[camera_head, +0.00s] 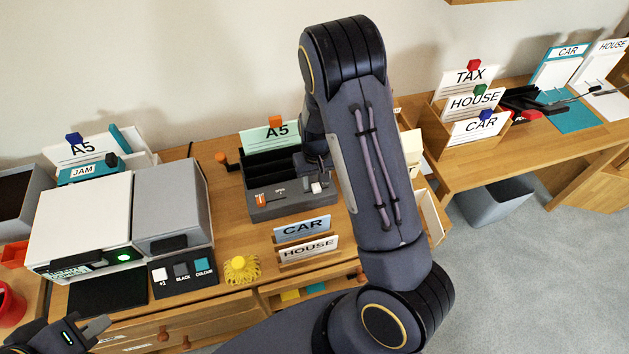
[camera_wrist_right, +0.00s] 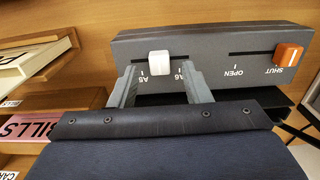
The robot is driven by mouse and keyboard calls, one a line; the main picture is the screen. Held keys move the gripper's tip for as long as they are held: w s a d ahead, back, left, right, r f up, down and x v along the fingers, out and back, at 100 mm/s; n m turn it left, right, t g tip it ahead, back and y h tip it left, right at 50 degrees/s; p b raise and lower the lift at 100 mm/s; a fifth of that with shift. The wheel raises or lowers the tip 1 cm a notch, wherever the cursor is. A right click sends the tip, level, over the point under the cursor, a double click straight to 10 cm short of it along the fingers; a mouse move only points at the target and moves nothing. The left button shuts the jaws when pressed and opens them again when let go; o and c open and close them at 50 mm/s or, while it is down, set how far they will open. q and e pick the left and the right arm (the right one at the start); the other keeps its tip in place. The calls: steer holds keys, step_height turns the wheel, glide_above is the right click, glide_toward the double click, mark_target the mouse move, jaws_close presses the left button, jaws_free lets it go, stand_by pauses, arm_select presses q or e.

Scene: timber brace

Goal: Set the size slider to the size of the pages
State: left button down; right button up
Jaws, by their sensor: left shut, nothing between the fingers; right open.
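The dark grey device (camera_head: 290,205) stands on the desk. Its white size slider knob (camera_wrist_right: 160,63) sits between the A5 and A6 marks in the right wrist view; it also shows in the head view (camera_head: 316,187). My right gripper (camera_wrist_right: 160,75) is open, its fingertips on either side of the white knob, with gaps visible. In the head view my right arm partly hides the device's right side. A pale green card marked A5 (camera_head: 258,136) with an orange clip stands behind the device's black slots. My left gripper (camera_head: 98,328) is shut and empty at lower left.
An orange knob (camera_wrist_right: 287,55) is at SHUT on the same device. CAR (camera_head: 302,227) and HOUSE (camera_head: 308,249) cards stand in front of the device. A yellow object (camera_head: 240,268) is nearby.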

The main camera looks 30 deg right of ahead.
steer(key=shift+f, duration=1.05)
steer(key=shift+c, duration=0.3)
jaws_close()
